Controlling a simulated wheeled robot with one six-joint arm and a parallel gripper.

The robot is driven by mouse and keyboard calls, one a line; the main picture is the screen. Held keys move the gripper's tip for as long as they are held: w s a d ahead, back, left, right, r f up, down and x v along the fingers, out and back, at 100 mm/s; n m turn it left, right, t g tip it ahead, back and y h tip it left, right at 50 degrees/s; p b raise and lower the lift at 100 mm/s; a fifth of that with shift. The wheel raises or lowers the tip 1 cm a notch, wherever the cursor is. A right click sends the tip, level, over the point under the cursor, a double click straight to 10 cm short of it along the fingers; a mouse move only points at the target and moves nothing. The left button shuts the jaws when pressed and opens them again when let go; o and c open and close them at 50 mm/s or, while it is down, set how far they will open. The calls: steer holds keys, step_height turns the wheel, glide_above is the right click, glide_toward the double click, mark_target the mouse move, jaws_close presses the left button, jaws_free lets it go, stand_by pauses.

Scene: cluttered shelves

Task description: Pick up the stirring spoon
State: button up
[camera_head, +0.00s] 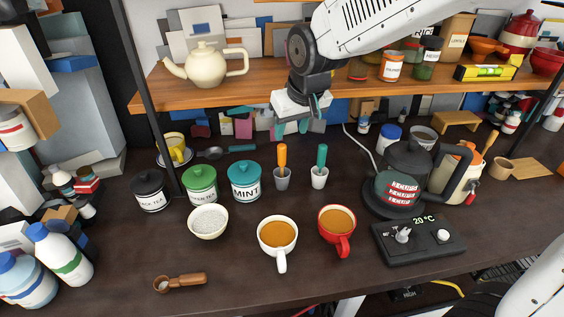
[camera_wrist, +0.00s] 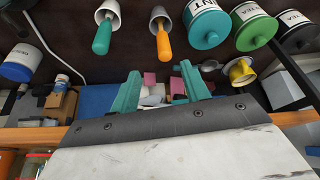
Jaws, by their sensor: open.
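Three objects could be the stirring spoon; I cannot tell which. A grey-headed spoon with a teal handle (camera_head: 240,149) lies flat at the back of the dark counter. An orange handle (camera_head: 282,157) and a teal handle (camera_head: 321,156) stand upright in two small cups, their lower ends hidden. Both handles also show in the wrist view, orange (camera_wrist: 165,46) and teal (camera_wrist: 102,38). My gripper (camera_head: 300,112) hangs in front of the wooden shelf, above and behind the cups. In the wrist view its teal fingers (camera_wrist: 158,72) are apart with nothing held between them.
The wooden shelf (camera_head: 225,94) bears a teapot (camera_head: 207,66) and jars. Green (camera_head: 200,186) and teal (camera_head: 245,182) tea canisters stand left of the cups. Two filled mugs (camera_head: 277,234) (camera_head: 337,221) stand in front. A black kettle (camera_head: 408,165) is at right.

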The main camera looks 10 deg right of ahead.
mark_target(282, 145)
steer(key=x, duration=0.5)
steer(key=a+x, duration=0.1)
steer(key=x, duration=0.2)
steer(key=shift+w, duration=0.3)
jaws_close()
